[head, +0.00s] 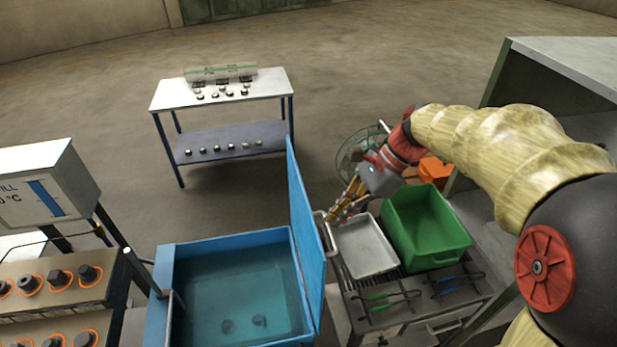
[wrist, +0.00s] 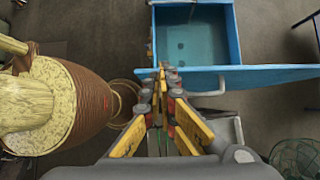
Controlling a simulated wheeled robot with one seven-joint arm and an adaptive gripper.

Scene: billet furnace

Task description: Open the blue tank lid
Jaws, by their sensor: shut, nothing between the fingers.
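The blue tank (head: 162,300) stands at the lower middle of the head view, filled with water, with a few dark pieces on its bottom. Its blue lid (head: 306,235) stands up roughly vertical along the tank's right edge, so the tank is open. In the wrist view the lid (wrist: 262,75) shows nearly edge-on beside the open tank (wrist: 235,35), with a pale handle on its near side. My gripper (head: 335,217) is on the lid's outer side, near the metal tray. In the wrist view my gripper (wrist: 166,70) is shut and empty, its tips close to the lid; contact cannot be told.
A metal tray (head: 364,247) and a green bin (head: 428,225) sit on a rack right of the lid, with tongs (head: 380,302) in front. A workbench (head: 225,95) stands farther back. Open floor lies behind the tank.

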